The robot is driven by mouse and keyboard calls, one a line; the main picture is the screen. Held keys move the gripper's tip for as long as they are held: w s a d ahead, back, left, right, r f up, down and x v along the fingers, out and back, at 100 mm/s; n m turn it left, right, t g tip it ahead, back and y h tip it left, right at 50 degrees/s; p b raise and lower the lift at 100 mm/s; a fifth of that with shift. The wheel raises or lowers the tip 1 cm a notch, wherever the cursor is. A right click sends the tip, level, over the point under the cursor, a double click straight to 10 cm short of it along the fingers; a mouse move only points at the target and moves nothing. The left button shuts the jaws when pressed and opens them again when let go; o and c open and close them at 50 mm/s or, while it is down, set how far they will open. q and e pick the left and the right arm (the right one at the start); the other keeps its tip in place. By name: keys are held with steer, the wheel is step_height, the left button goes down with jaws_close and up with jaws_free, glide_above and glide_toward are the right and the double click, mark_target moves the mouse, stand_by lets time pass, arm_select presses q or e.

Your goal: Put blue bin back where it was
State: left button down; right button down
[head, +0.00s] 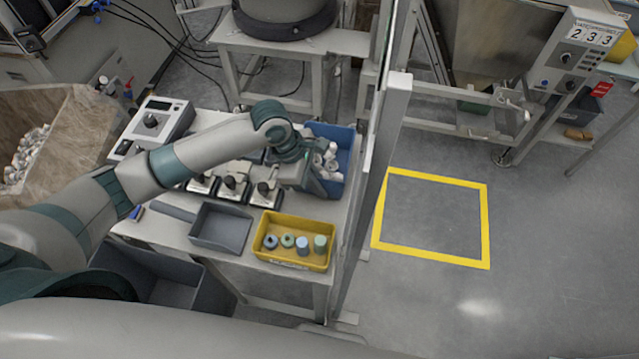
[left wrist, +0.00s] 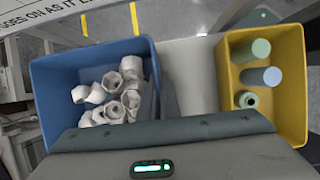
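The blue bin (head: 346,142) stands at the far right of the work table, holding several white fittings. In the left wrist view the blue bin (left wrist: 47,92) fills the left side, its lower edge hidden by my gripper. My left gripper (head: 307,182) is over the bin's near left side and hides part of it. Its fingertips are not clear in either view, so I cannot tell whether it grips the bin wall. My right gripper is in neither view.
A yellow bin (head: 293,261) with several small cylindrical parts stands at the table's near right corner, beside an empty grey tray (head: 221,228). A pale post (head: 383,150) rises close to the blue bin's right. A yellow floor square (head: 487,225) is empty.

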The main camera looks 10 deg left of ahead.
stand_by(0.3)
arm_select(q)
steer(key=c, duration=2)
jaws_free()
steer(key=b+v, duration=0.1)
steer(key=v, duration=1.1)
steer(key=shift+d+r, duration=0.1)
